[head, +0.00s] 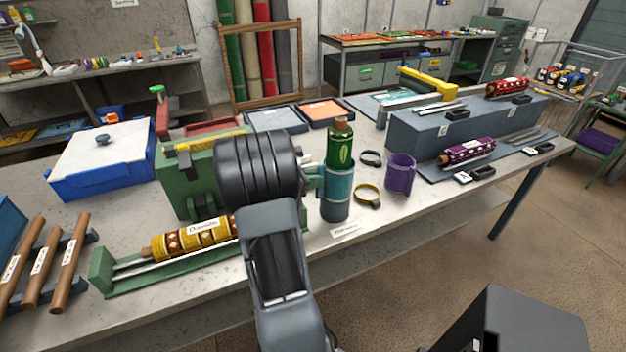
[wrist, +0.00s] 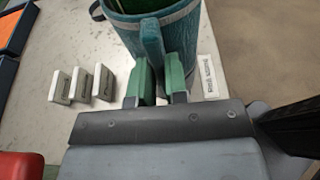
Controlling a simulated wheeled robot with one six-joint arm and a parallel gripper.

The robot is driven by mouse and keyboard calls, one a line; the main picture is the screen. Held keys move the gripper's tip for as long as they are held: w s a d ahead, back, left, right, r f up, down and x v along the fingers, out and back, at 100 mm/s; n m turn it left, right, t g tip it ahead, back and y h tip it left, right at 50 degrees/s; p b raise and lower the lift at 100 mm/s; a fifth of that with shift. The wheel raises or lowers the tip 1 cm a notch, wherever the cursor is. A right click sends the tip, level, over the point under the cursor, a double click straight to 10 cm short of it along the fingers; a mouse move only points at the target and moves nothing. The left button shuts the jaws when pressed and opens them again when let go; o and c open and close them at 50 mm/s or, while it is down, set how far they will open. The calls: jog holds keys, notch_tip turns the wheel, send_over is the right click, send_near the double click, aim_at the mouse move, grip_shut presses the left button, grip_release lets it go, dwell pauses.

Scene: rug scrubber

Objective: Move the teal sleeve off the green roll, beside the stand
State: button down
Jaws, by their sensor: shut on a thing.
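The green roll (head: 340,148) stands upright with a brown knob on top and a pale leaf mark. The teal sleeve (head: 338,185) is around its lower part, above a dark slate-blue stand (head: 334,210). In the wrist view the teal sleeve (wrist: 185,45) fills the top middle, with a tab (wrist: 152,42) facing me and a grey band near its rim. My gripper (wrist: 160,82) has its green fingers shut on this tab. In the head view my gripper (head: 314,182) is at the sleeve's left side, partly hidden by my arm.
A paper label (head: 345,229) lies in front. A green machine (head: 188,180) is to the left. Bare tabletop shows in front of the purple sleeve.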

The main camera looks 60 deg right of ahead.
jog(key=shift+w+f+b, duration=0.15)
jog(key=shift+b, duration=0.95)
jog(key=shift+a+b, duration=0.1)
jog(key=shift+b, duration=0.3)
notch_tip(320, 180, up, 29)
jog(key=p, duration=1.8)
jog(key=shift+r+p, duration=0.2)
jog(key=shift+p, duration=0.15)
jog(key=shift+r, duration=0.1)
